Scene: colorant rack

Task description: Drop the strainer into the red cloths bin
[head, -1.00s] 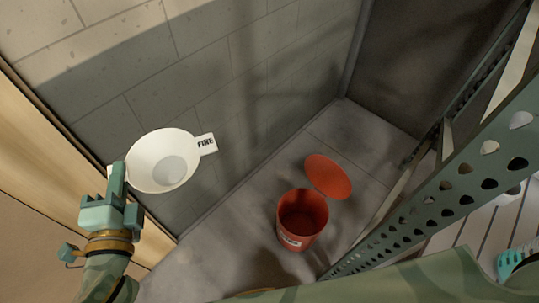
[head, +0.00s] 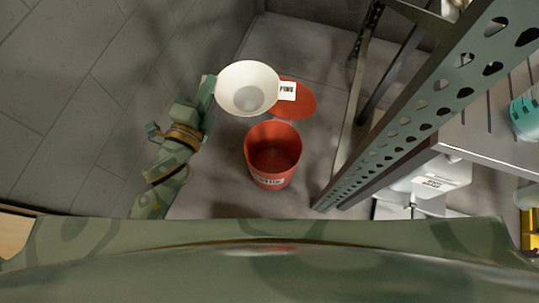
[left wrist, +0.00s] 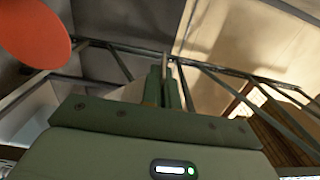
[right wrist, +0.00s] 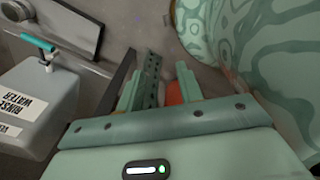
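The strainer (head: 240,90) is a white bowl with a tab marked FINE on its right. My left gripper (head: 208,92) is shut on its left side and holds it in the air. The red cloths bin (head: 272,150) stands open on the floor, with its round red lid (head: 298,98) beyond it. In the head view the strainer lies just above the bin mouth and partly covers the lid. The lid also shows in the left wrist view (left wrist: 35,32), where my left fingers (left wrist: 167,88) are close together. My right gripper (right wrist: 158,90) is open, with its fingers apart.
A perforated metal rack post (head: 410,115) stands to the right of the bin, with shelves beyond it. A white rinse water container (right wrist: 38,100) with a teal tap shows in the right wrist view. The grey floor (head: 220,180) left of the bin is clear.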

